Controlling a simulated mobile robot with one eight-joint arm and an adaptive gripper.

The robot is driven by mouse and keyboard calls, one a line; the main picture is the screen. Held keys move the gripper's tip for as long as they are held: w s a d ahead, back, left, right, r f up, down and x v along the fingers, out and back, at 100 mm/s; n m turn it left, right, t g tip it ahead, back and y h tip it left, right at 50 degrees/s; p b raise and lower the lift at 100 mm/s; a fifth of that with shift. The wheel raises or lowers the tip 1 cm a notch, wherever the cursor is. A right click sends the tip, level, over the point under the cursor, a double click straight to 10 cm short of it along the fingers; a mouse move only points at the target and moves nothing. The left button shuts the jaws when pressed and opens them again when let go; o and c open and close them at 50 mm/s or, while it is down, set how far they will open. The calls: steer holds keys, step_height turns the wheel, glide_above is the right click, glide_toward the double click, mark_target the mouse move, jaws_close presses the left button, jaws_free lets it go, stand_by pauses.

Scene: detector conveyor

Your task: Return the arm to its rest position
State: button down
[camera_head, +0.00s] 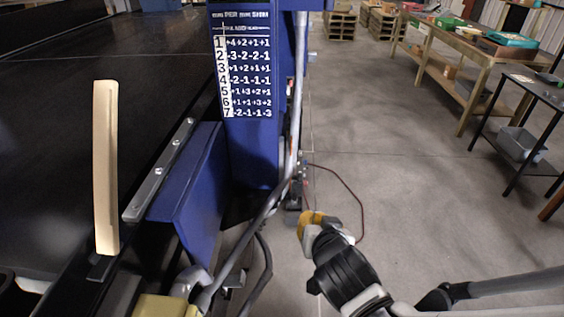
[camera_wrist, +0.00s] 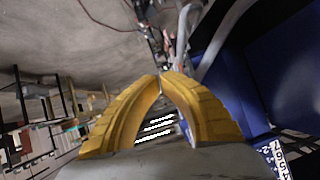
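My gripper (camera_head: 312,220) hangs over the concrete floor to the right of the blue conveyor post in the head view. My black and grey arm reaches up to it from the bottom right. In the wrist view, the two yellow fingers of my gripper (camera_wrist: 161,77) curve together and meet at the tips, with nothing held between them. The gripper appears apart from the post and the conveyor.
A dark conveyor belt (camera_head: 40,130) fills the left, with an upright beige strip (camera_head: 105,165) at its edge. A blue post (camera_head: 250,150) carries a number chart. Grey pipes run beside it. Workbenches (camera_head: 470,50) stand back right; the floor between is clear.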

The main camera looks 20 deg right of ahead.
steer(key=s+r+n+g+y, duration=0.2)
steer(key=s+r+n+g, duration=0.2)
steer(key=s, duration=0.3)
steer(key=shift+a+r, duration=0.15)
steer(key=shift+r, duration=0.7)
stand_by(0.4)
